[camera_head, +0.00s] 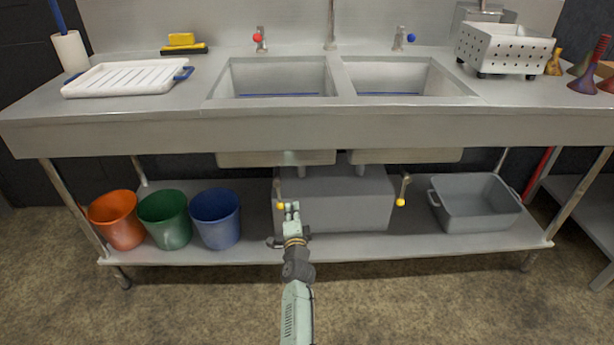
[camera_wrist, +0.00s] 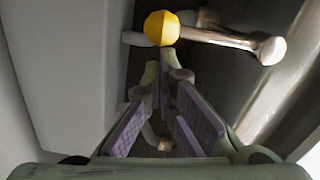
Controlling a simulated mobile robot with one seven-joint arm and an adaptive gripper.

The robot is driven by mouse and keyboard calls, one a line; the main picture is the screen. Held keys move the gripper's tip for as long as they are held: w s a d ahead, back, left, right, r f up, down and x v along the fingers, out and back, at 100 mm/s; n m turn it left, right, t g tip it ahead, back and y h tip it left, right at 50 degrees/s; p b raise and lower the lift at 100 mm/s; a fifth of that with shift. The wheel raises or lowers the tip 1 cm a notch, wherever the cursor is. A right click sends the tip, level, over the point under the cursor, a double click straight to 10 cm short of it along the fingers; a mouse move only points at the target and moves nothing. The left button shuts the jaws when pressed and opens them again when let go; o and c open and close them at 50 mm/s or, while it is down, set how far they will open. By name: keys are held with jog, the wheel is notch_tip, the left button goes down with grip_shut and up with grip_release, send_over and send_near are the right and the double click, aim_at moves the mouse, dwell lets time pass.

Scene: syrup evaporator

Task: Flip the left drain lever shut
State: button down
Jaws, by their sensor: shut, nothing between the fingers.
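The left drain lever has a yellow ball knob (camera_head: 280,206) and sits under the left sink basin. In the wrist view its yellow knob (camera_wrist: 162,28) is just beyond my fingertips, and its metal rod (camera_wrist: 225,39) runs to the right from the knob. My gripper (camera_head: 292,207) is beside the knob, slightly to its right in the head view. In the wrist view my gripper (camera_wrist: 166,72) has its fingertips together with nothing between them. I cannot tell whether a fingertip touches the knob. The lever's upper part is hard to make out in the head view.
A right drain lever (camera_head: 403,189) hangs with its yellow knob down under the right basin (camera_head: 404,156). A grey box (camera_head: 345,200) stands behind my gripper on the lower shelf (camera_head: 400,243). Orange, green and blue buckets (camera_head: 215,218) are left, a grey tub (camera_head: 476,205) right.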

jog(key=shift+a+f+m, duration=0.1)
jog(key=shift+a+m, duration=0.2)
jog(key=shift+d, duration=0.1)
dwell(0.4)
